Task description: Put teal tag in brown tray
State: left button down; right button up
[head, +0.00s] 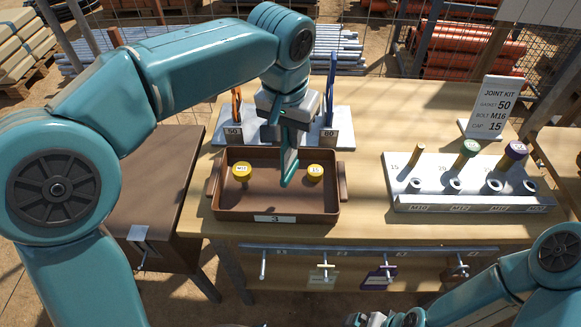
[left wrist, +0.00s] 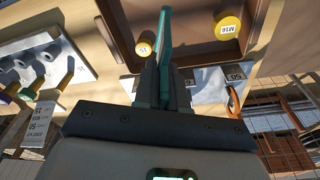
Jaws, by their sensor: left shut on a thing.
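The brown tray (head: 275,204) sits on the wooden table, with a label reading 3 on its front. My left gripper (head: 290,132) is over the tray's back part, pointing down, shut on the teal tag (head: 289,168). The tag hangs upright between two yellow-capped pieces in the tray. In the left wrist view the tag (left wrist: 165,35) sticks out from the gripper (left wrist: 167,88), beside a yellow cap. I cannot tell whether the tag touches the tray floor. My right gripper (head: 378,319) shows only in part at the bottom edge; its jaws are unclear.
The yellow-capped pieces (head: 241,170) and (head: 315,172) stand in the tray. A grey rack (head: 460,190) with capped bolts stands right, a Joint Kit sign (head: 490,105) behind it. A hook rail (head: 365,252) with tags runs along the front. A metal holder (head: 228,132) stands behind the tray.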

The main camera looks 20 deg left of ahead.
aim_at(291, 168)
pick_arm(q)
jog(key=f, duration=0.8)
jog(key=shift+s+d+f, duration=0.1)
jog(key=shift+s, duration=0.15)
jog(key=shift+w+f, duration=0.15)
jog(key=shift+w, duration=0.05)
jog(key=shift+s+f+b, duration=0.1)
jog(key=shift+b, duration=0.3)
jog(key=c, duration=1.6)
grip_release()
jog(key=o, duration=0.4)
pick_arm(e)
jog(key=shift+s+f, duration=0.25)
jog(key=shift+f, duration=0.25)
